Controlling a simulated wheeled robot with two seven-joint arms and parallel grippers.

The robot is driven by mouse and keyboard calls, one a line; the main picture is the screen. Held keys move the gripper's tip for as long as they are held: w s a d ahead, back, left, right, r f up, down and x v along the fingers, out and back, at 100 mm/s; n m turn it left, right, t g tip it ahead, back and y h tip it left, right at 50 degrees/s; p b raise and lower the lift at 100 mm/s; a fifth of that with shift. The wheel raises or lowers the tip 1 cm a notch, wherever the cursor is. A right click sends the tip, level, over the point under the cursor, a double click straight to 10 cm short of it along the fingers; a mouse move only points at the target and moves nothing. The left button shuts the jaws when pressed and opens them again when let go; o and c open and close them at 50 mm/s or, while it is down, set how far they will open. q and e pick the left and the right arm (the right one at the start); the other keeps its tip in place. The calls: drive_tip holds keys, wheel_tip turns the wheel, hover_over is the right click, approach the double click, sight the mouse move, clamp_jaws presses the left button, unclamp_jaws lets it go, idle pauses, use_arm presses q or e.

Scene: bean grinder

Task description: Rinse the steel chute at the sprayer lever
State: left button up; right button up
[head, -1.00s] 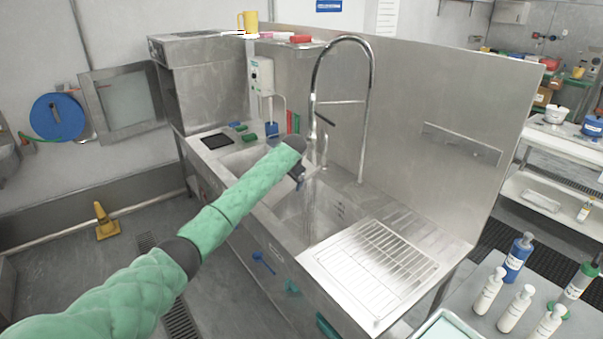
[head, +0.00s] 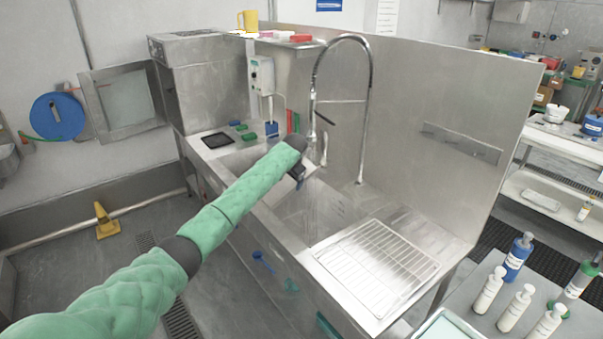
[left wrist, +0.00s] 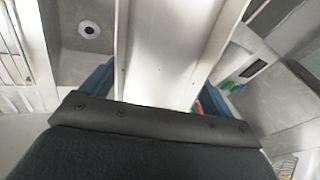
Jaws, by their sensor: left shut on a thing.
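My left gripper (head: 299,178) is over the sink basin, its dark wrist hiding part of it. In the left wrist view its blue fingers stand on either side of the pale steel chute (left wrist: 165,45), a long channel with raised side edges, and are shut on it. In the head view I cannot clearly make out the chute against the steel sink. The sprayer lever (head: 325,119) is a dark bar on the tall curved faucet (head: 369,85), above and a little right of the gripper, apart from it. My right gripper is not in view.
A wire drain rack (head: 378,265) lies on the board right of the basin. A tall steel splash wall (head: 440,100) stands behind the sink. Green pads (head: 241,128) and a black tray (head: 217,141) lie at left. Bottles (head: 518,255) stand on a table at lower right.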

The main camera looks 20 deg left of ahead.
use_arm(q)
drive_tip(key=shift+r, duration=0.15)
drive_tip(key=shift+s+a+r+p, duration=0.2)
drive_tip(key=shift+s+r+p, duration=0.2)
drive_tip(key=shift+p, duration=0.45)
drive_tip(key=shift+s+a+r+p, duration=0.3)
drive_tip(key=shift+s+r+p, duration=0.05)
drive_tip(key=shift+s+p, duration=0.05)
drive_tip(key=shift+s+a+r, duration=0.4)
drive_tip(key=shift+s+r, duration=0.2)
drive_tip(key=shift+s, duration=0.05)
drive_tip(key=shift+s+a+r, duration=0.4)
drive_tip(key=shift+s+r, duration=0.15)
drive_tip(key=shift+s, duration=0.1)
